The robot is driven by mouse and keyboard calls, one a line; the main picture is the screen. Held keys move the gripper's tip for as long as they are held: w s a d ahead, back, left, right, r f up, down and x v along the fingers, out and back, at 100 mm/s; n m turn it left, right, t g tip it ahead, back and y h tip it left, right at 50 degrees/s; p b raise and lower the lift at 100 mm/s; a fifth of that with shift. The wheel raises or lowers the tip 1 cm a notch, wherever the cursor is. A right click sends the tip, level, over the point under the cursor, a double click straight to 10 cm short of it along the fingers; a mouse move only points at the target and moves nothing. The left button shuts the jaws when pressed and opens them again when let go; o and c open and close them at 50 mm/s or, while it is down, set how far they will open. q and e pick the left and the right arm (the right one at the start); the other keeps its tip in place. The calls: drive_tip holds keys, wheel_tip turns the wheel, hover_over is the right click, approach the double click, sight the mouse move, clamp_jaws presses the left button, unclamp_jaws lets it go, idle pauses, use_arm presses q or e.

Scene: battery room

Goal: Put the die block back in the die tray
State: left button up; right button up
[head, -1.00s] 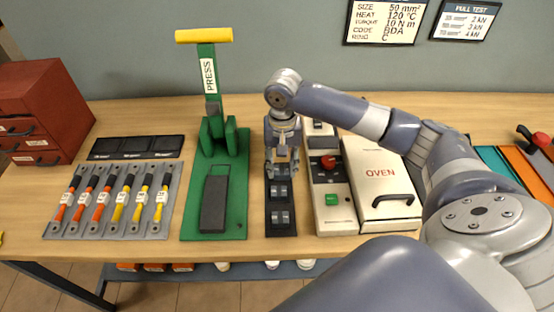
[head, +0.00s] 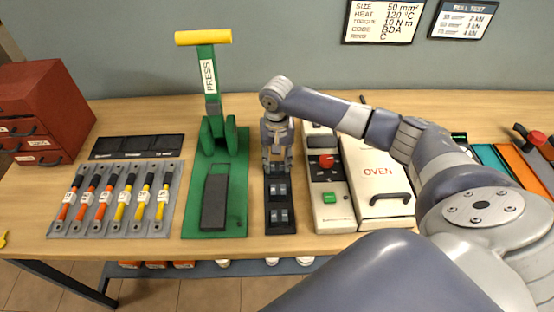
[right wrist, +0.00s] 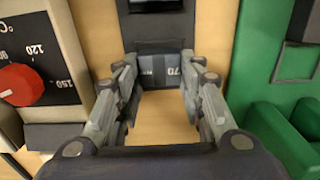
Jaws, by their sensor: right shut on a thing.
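The die tray (head: 281,229) is a narrow black strip on the bench between the green press and the oven control box. My right gripper (head: 277,168) points down over the tray's far end. In the right wrist view its fingers (right wrist: 160,88) are shut on a dark die block (right wrist: 160,66) marked 70. The tray (right wrist: 155,32) shows just beyond that block. I cannot tell whether the held block touches the tray. My left gripper is not in view.
The green press (head: 229,215) stands close on the left. The control box (head: 332,216) with a red knob and the oven (head: 378,173) stand close on the right. A grey rack (head: 115,200) of several coloured-handled tools lies further left. Bare bench lies behind the tray.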

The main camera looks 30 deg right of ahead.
sight(277, 164)
drive_tip(key=shift+f, duration=0.1)
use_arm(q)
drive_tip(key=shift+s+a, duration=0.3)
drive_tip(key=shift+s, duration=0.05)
use_arm(e)
drive_tip(key=o, duration=1.3)
drive_tip(key=shift+c, duration=0.2)
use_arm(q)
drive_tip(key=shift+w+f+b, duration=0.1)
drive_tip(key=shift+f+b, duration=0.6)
use_arm(e)
wheel_tip(277, 164, up, 12)
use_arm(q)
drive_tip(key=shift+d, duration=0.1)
use_arm(e)
drive_tip(key=shift+r, duration=0.2)
